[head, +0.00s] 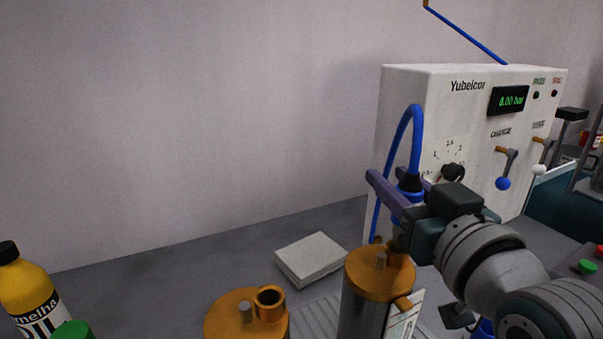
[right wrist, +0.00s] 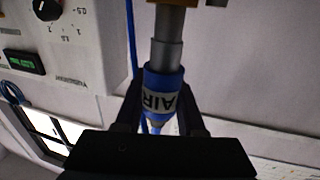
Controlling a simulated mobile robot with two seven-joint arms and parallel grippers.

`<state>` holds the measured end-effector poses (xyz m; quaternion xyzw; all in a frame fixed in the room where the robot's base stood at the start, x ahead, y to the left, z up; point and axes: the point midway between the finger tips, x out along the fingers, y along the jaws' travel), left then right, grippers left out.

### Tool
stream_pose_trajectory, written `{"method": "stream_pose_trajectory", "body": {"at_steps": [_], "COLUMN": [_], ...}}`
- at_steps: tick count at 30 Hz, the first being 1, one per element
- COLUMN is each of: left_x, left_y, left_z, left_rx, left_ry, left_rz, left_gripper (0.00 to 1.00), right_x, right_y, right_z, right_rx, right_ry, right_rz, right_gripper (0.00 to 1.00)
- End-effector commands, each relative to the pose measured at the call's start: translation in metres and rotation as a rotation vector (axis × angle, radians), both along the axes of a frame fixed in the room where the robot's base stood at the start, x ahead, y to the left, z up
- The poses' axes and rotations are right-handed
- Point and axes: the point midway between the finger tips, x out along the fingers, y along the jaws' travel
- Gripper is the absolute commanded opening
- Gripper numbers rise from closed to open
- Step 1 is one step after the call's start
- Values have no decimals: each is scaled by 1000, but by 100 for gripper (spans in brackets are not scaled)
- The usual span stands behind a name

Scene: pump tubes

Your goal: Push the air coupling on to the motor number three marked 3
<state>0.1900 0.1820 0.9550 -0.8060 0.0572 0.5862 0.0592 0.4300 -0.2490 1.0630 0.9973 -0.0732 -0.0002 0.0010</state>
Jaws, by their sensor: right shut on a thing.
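My right gripper (head: 392,192) is shut on the blue air coupling (head: 409,184), which has a black collar and a blue hose looping up from it. In the right wrist view the coupling (right wrist: 161,92) reads "AIR", and its grey stepped nozzle (right wrist: 166,45) reaches a brass part (right wrist: 176,4) at the top edge. A metal motor with a brass top (head: 372,272) stands below the gripper in the head view. I cannot tell whether the nozzle is in its port. No number 3 is readable. My left gripper is out of view.
A second brass-topped motor (head: 228,318) stands to the left. A white test box (head: 400,95) with a dial and levers stands behind my right arm. A pale block (head: 311,258) lies on the grey table (head: 150,285). A yellow bottle (head: 28,290) is at far left.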

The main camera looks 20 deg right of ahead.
Motion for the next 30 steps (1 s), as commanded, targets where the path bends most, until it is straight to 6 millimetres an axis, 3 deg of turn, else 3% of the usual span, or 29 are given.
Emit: {"method": "stream_pose_trajectory", "body": {"at_steps": [30], "left_x": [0], "left_y": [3], "left_z": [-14], "left_rx": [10], "left_ry": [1], "left_rz": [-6], "left_gripper": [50], "right_x": [0], "right_y": [0], "right_z": [-21], "right_rx": [1], "right_ry": [4], "right_rz": [0], "right_gripper": [0]}}
